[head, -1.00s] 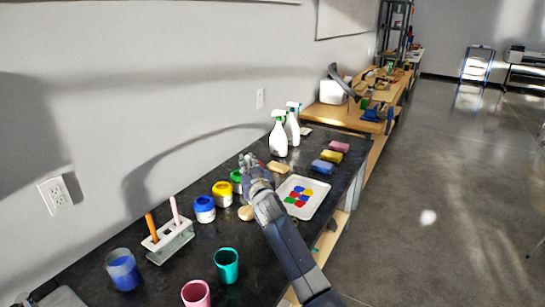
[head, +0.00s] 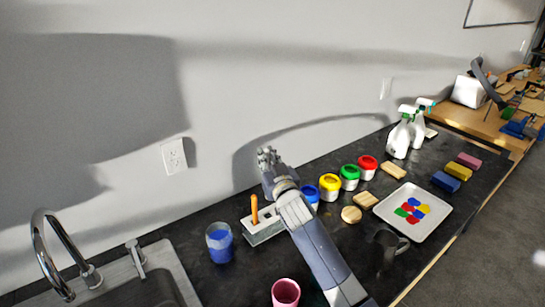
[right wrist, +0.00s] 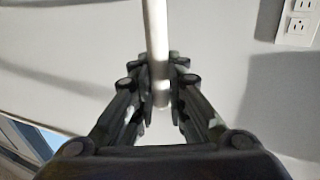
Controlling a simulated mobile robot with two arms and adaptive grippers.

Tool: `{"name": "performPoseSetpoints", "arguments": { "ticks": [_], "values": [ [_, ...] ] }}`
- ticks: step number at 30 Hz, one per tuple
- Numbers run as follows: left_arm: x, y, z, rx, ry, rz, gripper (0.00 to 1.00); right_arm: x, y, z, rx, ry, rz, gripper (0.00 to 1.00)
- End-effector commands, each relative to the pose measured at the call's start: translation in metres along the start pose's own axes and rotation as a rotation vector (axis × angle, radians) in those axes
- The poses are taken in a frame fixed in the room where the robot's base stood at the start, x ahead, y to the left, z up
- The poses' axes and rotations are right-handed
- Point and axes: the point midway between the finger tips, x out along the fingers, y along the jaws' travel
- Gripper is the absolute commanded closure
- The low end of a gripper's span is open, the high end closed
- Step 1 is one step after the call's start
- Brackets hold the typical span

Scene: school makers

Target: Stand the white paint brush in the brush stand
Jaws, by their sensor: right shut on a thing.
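My right gripper (head: 268,157) is raised in front of the wall, above and behind the brush stand in the head view. In the right wrist view its fingers (right wrist: 158,90) are shut on the white paint brush (right wrist: 157,35), a pale shaft running up out of the picture. The brush cannot be made out in the head view. The white brush stand (head: 262,235) is on the black counter, its right part hidden by my forearm. An orange brush (head: 254,209) stands in its left part. The pink brush seen earlier is hidden now. My left gripper is not in view.
A cup of blue liquid (head: 219,244) is left of the stand, near the sink (head: 140,285). Paint jars, such as the yellow one (head: 330,188), line the wall to the right. A pink cup (head: 285,293) is in front and a dark mug (head: 387,249) right of my arm.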

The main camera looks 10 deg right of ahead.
Motion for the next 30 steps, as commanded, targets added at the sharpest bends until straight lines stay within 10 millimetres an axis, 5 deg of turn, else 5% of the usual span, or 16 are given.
{"name": "performPoseSetpoints", "arguments": {
  "ticks": [30],
  "values": [
    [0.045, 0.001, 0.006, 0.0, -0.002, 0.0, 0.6, 0.0, 0.001, 0.051, -0.001, -0.001, 0.0, 1.0]
  ]
}}
